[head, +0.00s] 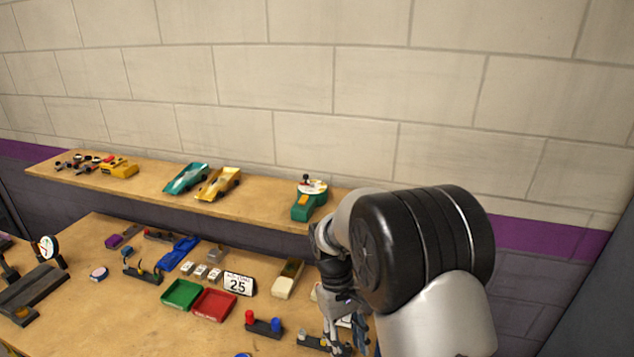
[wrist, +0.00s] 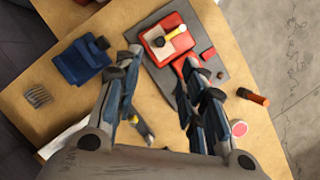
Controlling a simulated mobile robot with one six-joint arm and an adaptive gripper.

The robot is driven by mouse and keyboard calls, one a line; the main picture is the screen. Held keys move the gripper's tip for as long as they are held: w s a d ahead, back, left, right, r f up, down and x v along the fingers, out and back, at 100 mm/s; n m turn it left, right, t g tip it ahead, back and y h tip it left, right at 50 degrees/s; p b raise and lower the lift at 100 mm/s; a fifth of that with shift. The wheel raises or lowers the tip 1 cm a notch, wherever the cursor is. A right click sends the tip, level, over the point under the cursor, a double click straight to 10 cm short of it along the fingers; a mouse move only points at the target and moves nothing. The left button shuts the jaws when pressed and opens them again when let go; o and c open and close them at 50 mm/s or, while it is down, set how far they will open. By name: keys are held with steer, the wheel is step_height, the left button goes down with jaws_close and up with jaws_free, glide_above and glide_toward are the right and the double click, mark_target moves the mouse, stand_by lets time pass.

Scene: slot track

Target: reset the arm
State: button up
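My arm reaches in from the right in the head view, and its dark wrist hides part of the table. My gripper (head: 342,335) points down over the right part of the table, partly cut off by the lower edge. Beyond the fingertips a red block with a yellow-and-white piece (wrist: 168,38) sits on a grey plate (wrist: 207,75).
A blue box (wrist: 82,62) and an orange cylinder (wrist: 252,97) lie either side of the fingers. The table (head: 130,310) also holds a green tray (head: 181,294), a red tray (head: 214,305) and a "25" plate (head: 239,284). A shelf (head: 260,209) with toy cars runs behind.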

steer(key=s+d+r+m+t+y+b, duration=0.1)
steer(key=s+d+r+t, duration=0.1)
steer(key=s+r, duration=0.35)
steer(key=s+d+r+m+t, duration=0.1)
steer(key=s+d+r+t, duration=0.15)
steer(key=r, duration=0.65)
steer(key=s+d+r+m+t+b, duration=0.1)
steer(key=s+d+r+m+t, duration=0.1)
steer(key=s, duration=1.1)
steer(key=shift+s+m+t+y, duration=0.2)
steer(key=shift+m+t+y, duration=0.2)
steer(key=shift+m+t, duration=0.35)
steer(key=shift+d+r, duration=0.1)
